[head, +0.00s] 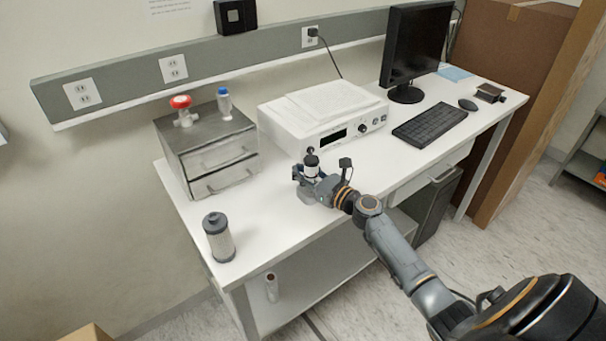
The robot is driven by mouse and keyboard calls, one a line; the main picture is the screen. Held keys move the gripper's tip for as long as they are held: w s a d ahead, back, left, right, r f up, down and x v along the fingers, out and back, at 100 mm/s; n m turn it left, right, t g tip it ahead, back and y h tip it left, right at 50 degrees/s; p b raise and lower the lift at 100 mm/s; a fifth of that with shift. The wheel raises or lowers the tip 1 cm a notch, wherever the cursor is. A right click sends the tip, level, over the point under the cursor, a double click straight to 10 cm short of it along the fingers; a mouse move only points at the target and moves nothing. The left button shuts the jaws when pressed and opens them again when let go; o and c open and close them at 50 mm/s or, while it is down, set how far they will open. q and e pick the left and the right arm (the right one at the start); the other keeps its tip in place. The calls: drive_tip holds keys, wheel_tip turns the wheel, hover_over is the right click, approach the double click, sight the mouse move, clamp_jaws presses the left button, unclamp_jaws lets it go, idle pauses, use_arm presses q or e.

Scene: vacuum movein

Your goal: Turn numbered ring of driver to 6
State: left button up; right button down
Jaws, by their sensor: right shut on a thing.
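My right gripper (308,178) is at the front edge of the white instrument, over the bench top. It is shut on a small upright thing with a dark top and a pale band below it, which looks like the driver (311,161). Its lower part is hidden by my fingers. The numbers on its ring are too small to read, so I cannot tell its setting. I cannot tell whether it touches the bench. My left gripper is out of view.
The white instrument (322,110) stands just behind my right gripper. A metal drawer box (208,152) with a red-topped valve (182,108) and a blue-capped bottle (224,103) is left. A filter cylinder (218,238) stands front left. A keyboard (430,124) and monitor (414,48) are right.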

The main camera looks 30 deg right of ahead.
drive_tip(key=shift+s+a+n+g+y+b, duration=0.1)
drive_tip(key=shift+a+n+g+y+b, duration=0.15)
drive_tip(key=shift+n+y+b, duration=0.6)
drive_tip(key=shift+p, duration=0.3)
drive_tip(key=c, duration=1.3)
unclamp_jaws()
drive_tip(key=v, duration=1.2)
drive_tip(key=shift+d, duration=0.2)
